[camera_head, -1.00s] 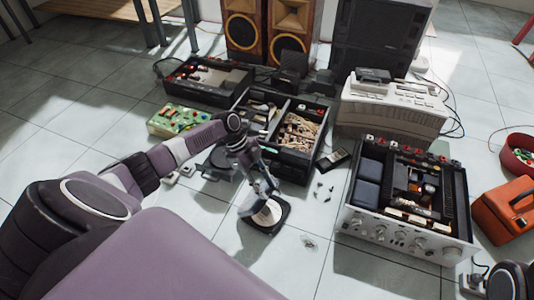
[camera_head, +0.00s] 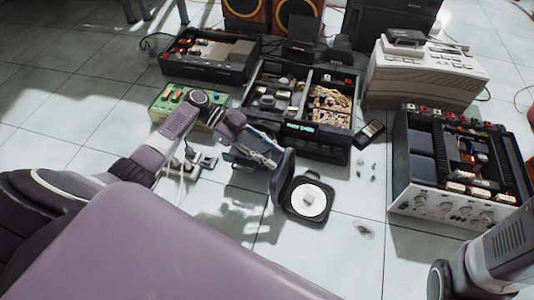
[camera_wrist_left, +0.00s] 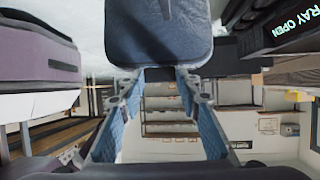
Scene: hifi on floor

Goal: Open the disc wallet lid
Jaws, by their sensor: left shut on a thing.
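The disc wallet (camera_head: 322,216) lies on the tiled floor, a dark square case with a white disc in it. Its dark lid (camera_head: 283,178) stands raised, roughly upright, at the wallet's left side. My left gripper (camera_head: 274,160) is shut on the lid's free edge from the left. In the left wrist view the blue-padded fingers of my left gripper (camera_wrist_left: 160,76) meet the edge of the lid (camera_wrist_left: 158,32); the contact itself is partly hidden. My right arm shows at the lower right, but its gripper is out of frame.
A black open-topped unit (camera_head: 305,140) stands just behind the wallet, and a silver amplifier (camera_head: 440,200) is to its right. A green circuit board (camera_head: 172,104) and a power strip (camera_head: 203,163) lie left. Floor in front is mostly clear.

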